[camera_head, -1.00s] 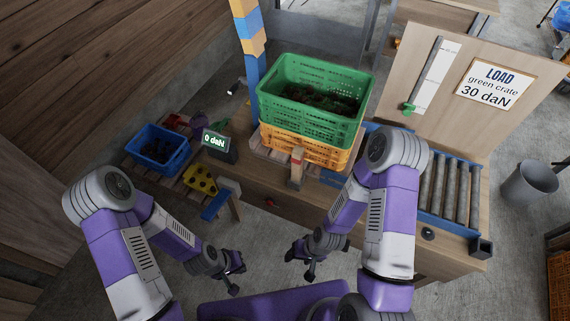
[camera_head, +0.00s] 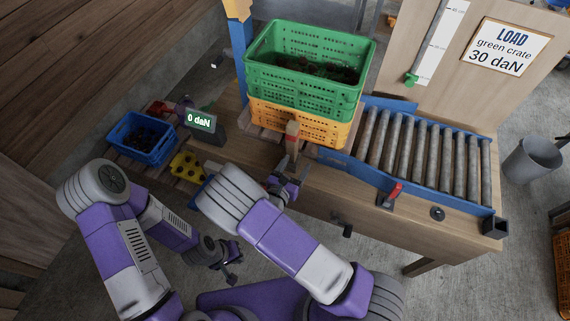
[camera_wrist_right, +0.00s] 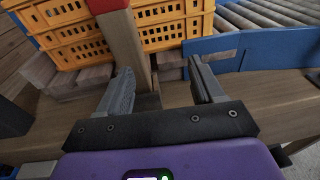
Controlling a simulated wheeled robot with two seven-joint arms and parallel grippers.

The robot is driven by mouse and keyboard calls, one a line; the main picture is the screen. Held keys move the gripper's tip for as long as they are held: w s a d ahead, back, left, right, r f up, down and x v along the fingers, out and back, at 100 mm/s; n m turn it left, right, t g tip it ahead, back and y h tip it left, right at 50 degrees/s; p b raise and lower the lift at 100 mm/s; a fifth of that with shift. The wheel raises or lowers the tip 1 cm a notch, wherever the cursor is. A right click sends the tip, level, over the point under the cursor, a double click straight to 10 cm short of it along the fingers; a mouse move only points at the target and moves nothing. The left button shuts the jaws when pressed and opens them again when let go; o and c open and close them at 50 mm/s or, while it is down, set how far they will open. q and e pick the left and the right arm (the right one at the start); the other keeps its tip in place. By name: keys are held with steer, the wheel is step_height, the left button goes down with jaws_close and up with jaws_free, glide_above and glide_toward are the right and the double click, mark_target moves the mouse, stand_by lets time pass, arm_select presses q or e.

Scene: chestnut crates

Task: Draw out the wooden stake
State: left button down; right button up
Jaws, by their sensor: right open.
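The wooden stake (camera_head: 292,143) stands upright with a red top, in front of the orange crate (camera_head: 300,124). It also shows in the right wrist view (camera_wrist_right: 130,50). My right gripper (camera_head: 291,170) is open, low in front of the stake. In the wrist view its left finger overlaps the stake's lower left edge and its right finger stands clear to the right. I cannot tell whether the finger touches. The green crate (camera_head: 305,88), with dark contents, sits on the orange crate. My left gripper (camera_head: 234,264) is open and empty, low in front of the bench.
A display (camera_head: 201,121) reads 0 daN. A blue crate (camera_head: 143,150) stands at the left beside a yellow piece with holes (camera_head: 187,167). A roller conveyor (camera_head: 420,153) with a blue frame and a red-handled part (camera_head: 393,192) lie right of the stake. A sign (camera_head: 507,46) reads green crate 30 daN.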

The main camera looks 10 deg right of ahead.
mark_target(290, 149)
steer(key=shift+w+a+r+n+t+y+b, duration=0.2)
steer(key=shift+w+a+r+t+b, duration=0.2)
steer(key=shift+w+a, duration=0.2)
steer(key=shift+w+a+r+n+t+y+b, duration=0.15)
steer(key=shift+w+a+r+n+t, duration=0.1)
steer(key=shift+w+a+t, duration=0.3)
steer(key=shift+w+r, duration=0.2)
steer(key=shift+w, duration=0.05)
arm_select(q)
steer(key=f, duration=0.1)
steer(key=f+b, duration=0.1)
steer(key=f, duration=0.1)
steer(key=shift+s+a+f, duration=0.1)
steer(key=shift+a+f, duration=0.1)
steer(key=shift+a, duration=0.05)
arm_select(e)
steer(key=x, duration=0.7)
steer(key=shift+s, duration=0.1)
jaws_close()
arm_select(q)
steer(key=shift+r+p, duration=0.45)
steer(key=shift+r, duration=0.2)
arm_select(e)
steer(key=shift+r, duration=0.65)
